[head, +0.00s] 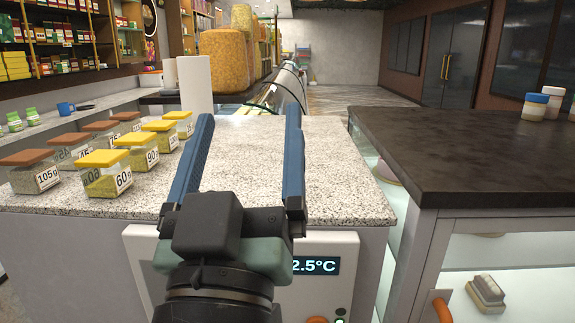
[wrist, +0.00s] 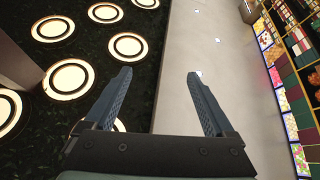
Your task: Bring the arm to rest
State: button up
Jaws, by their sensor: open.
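My gripper (head: 249,125) is raised in front of the speckled counter (head: 335,160) in the head view. Its two blue fingers stand wide apart with nothing between them. In the wrist view my gripper (wrist: 158,75) is also open and empty. That view looks at a dark ceiling with round lights (wrist: 127,45) and a pale wall (wrist: 180,60), so no counter shows there. The fingers hide part of the counter top behind them.
Several labelled jars with brown or yellow lids, such as the 60g jar (head: 103,174), stand left of my gripper. A white paper roll (head: 195,85) stands behind them. A dark-topped counter (head: 470,150) is on the right. The speckled top right of my gripper is bare.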

jog(key=s+d+r+t+p, duration=0.1)
jog(key=s+r+p, duration=0.1)
jog(key=r+p, duration=0.5)
jog(key=s+d+r+m+t+p, duration=0.1)
jog(key=r+p, duration=0.6)
jog(key=r, duration=1)
jog(key=s+d+t, duration=0.1)
jog(key=s, duration=0.1)
jog(key=shift+s+d+y, duration=0.3)
jog(key=shift+y, duration=0.1)
